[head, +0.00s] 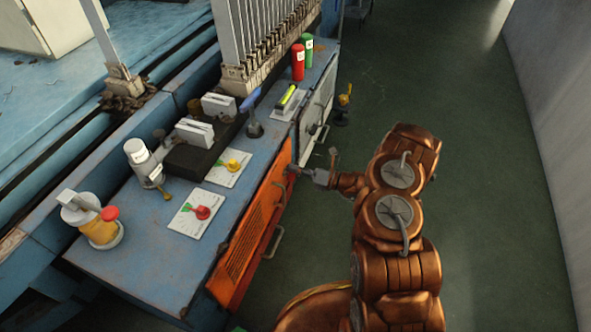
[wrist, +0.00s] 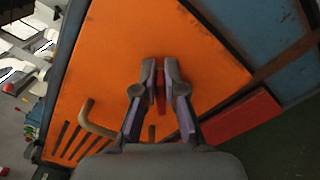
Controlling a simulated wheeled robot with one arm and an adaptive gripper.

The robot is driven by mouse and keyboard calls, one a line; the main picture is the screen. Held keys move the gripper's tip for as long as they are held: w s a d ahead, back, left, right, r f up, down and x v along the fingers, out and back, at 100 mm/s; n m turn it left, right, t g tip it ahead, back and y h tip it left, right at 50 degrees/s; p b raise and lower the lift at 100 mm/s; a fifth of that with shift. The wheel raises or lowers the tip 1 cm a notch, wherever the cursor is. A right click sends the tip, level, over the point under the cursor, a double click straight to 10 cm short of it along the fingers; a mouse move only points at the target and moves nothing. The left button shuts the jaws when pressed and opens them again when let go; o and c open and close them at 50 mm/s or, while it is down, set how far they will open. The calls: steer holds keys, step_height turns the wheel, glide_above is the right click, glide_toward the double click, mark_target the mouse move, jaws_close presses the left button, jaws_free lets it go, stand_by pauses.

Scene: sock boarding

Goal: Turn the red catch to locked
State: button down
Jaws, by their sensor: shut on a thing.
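A narrow red catch (wrist: 160,97) shows between my fingertips on the orange panel (wrist: 105,60) in the wrist view. My gripper (wrist: 160,75) is shut on it, with one finger on each side. The fingers hide part of the catch, and I cannot read a locked mark. In the head view my gripper (head: 292,170) reaches in from the right to the top far corner of the orange panel (head: 254,236). The catch itself cannot be made out there.
A bar handle (head: 275,242) sticks out from the orange panel. The blue bench top (head: 145,270) bears a red knob (head: 203,212) and a yellow knob (head: 233,163), each on a white plate. A red block (wrist: 240,117) lies beside the panel's edge. Green floor (head: 455,120) is open to the right.

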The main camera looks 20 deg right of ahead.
steer(key=m, duration=0.3)
steer(key=f+m, duration=0.1)
steer(key=shift+a+b, duration=0.3)
steer(key=shift+a, duration=0.05)
steer(key=shift+f+m, duration=0.15)
steer(key=shift+m, duration=1.65)
steer(key=c, duration=1.2)
jaws_free()
steer(key=shift+c, duration=0.2)
steer(key=shift+w+d+m, duration=0.1)
steer(key=shift+d+m, duration=0.2)
steer(key=shift+d, duration=0.1)
steer(key=v, duration=1.2)
